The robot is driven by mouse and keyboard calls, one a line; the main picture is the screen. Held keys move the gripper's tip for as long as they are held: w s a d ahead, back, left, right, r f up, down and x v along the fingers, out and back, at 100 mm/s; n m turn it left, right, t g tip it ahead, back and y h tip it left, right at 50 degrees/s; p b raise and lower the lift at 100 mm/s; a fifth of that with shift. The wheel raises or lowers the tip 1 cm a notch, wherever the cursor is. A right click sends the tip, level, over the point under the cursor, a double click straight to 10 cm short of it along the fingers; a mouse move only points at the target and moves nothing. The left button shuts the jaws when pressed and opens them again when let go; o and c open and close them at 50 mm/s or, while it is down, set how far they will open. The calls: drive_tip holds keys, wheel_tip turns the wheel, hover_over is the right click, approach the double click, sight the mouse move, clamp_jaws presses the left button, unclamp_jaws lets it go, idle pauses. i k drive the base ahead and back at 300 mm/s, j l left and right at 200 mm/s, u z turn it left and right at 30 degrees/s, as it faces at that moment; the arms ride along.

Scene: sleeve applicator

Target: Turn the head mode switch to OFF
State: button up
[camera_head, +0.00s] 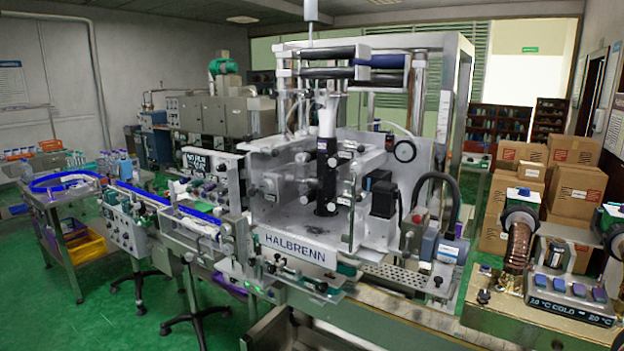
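The sleeve applicator (340,190) stands in the middle of the view, with HALBRENN lettered on its white front panel (295,250). Its dark vertical head column (327,175) is at the centre. I cannot pick out the head mode switch for certain. Small knobs and controls show on the grey box (125,225) at the left of the conveyor, along the machine's lower front (300,278), and on a small box (408,238) at its right. Their labels and settings are too small to read. My gripper is not in view.
A blue-edged conveyor (160,200) runs in from the left. A bench with a copper coil (518,250) and a panel of blue buttons (568,288) stands at the right. Cardboard boxes (575,190) are stacked behind it. Green floor (85,320) is clear at the front left.

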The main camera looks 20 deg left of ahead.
sight(221, 166)
drive_tip(key=u, duration=1.5)
drive_tip(key=i, duration=0.1)
